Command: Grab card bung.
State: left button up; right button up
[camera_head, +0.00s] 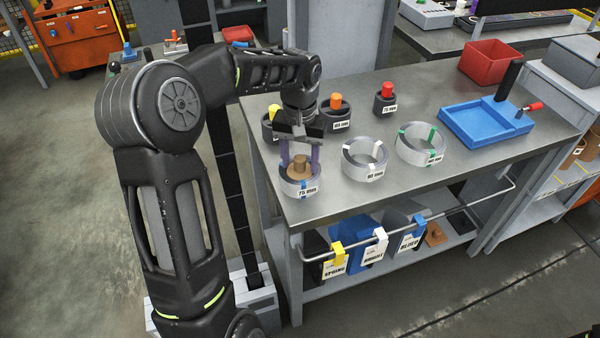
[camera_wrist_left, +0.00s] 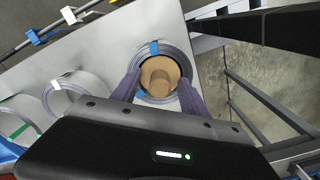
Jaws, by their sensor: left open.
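The brown card bung (camera_head: 301,161), a disc with a raised knob, sits in the bore of the grey steel coil (camera_head: 300,189) labelled 75 mm, at the table's near left corner. It also shows in the left wrist view (camera_wrist_left: 160,76), inside the ring with a blue tab. My left gripper (camera_head: 300,166) points down over this coil. Its purple fingers are open, one on each side of the bung's knob, with a gap visible in the left wrist view (camera_wrist_left: 161,88). Whether the fingertips touch the coil, I cannot tell. My right gripper is not in view.
Two open coils (camera_head: 365,160) (camera_head: 420,145) stand to the right. Behind are coils or weights with yellow (camera_head: 270,119), orange (camera_head: 336,101) and red (camera_head: 387,90) knobs. A blue tray (camera_head: 487,124) and red bin (camera_head: 491,62) stand farther right. A rail (camera_head: 410,228) runs along the front edge.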

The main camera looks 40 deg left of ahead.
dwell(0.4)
pick_arm(q)
grip_shut()
dwell(0.4)
